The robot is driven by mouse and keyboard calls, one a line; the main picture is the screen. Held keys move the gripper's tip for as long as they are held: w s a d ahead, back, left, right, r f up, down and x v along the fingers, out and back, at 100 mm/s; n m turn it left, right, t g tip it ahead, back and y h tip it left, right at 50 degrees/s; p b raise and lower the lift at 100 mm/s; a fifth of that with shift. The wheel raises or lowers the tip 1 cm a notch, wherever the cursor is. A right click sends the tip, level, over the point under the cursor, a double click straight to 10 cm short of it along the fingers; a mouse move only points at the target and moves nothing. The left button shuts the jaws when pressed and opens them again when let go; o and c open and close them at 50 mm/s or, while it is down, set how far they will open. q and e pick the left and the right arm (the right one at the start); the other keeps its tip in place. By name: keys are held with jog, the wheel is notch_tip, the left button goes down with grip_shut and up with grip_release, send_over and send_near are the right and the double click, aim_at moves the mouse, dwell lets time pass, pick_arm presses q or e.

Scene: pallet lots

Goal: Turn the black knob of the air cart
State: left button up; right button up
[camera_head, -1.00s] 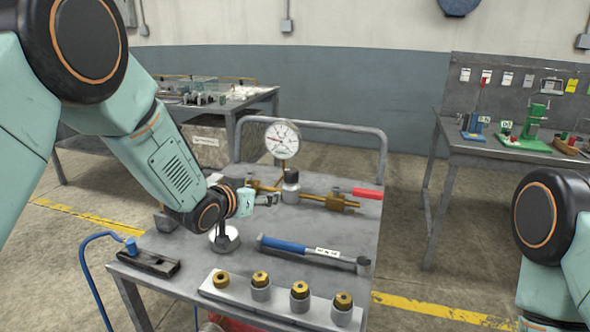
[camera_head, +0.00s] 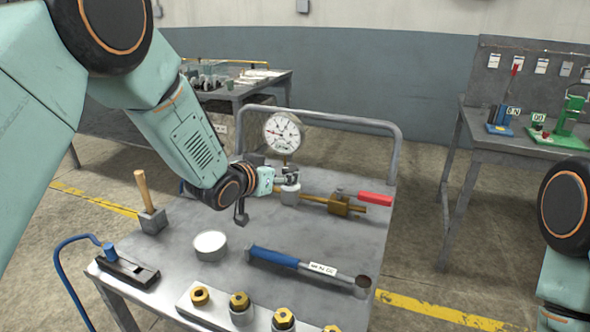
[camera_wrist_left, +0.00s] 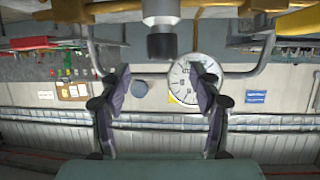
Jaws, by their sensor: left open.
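The air cart (camera_head: 330,235) is a grey metal trolley with a brass pipe (camera_head: 315,199), a round dial gauge (camera_head: 283,132) and a silver valve body (camera_head: 291,195). In the left wrist view, which looks upside down, the black knob (camera_wrist_left: 161,45) sits on the end of the silver body. My left gripper (camera_head: 288,178) reaches in from the left, close to the top of the valve, and largely hides the knob in the head view. In the left wrist view its open fingers (camera_wrist_left: 163,85) stand either side of the knob's line, with nothing between them. My right gripper is out of view.
A red handle (camera_head: 376,198) ends the pipe. A blue-handled wrench (camera_head: 300,265), a white-topped round tin (camera_head: 210,245), brass fittings (camera_head: 239,302), a wood-handled tool (camera_head: 143,190) and a black foot pump (camera_head: 127,270) lie on the cart. The tubular rail (camera_head: 330,118) rises behind.

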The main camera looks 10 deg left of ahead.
aim_at(289, 170)
pick_arm(q)
jog(key=shift+w+a+f, duration=0.1)
jog(key=shift+w+f, duration=0.1)
jog(key=shift+w, duration=0.05)
jog(key=b+x, duration=0.1)
jog(key=x, duration=0.4)
jog(key=shift+w+f, duration=0.25)
jog(key=shift+w, duration=0.35)
jog(key=shift+w+d+f, duration=0.1)
jog(key=shift+w+d, duration=0.05)
jog(key=shift+d, duration=0.05)
jog(key=shift+a, duration=0.1)
jog(key=c, duration=1.2)
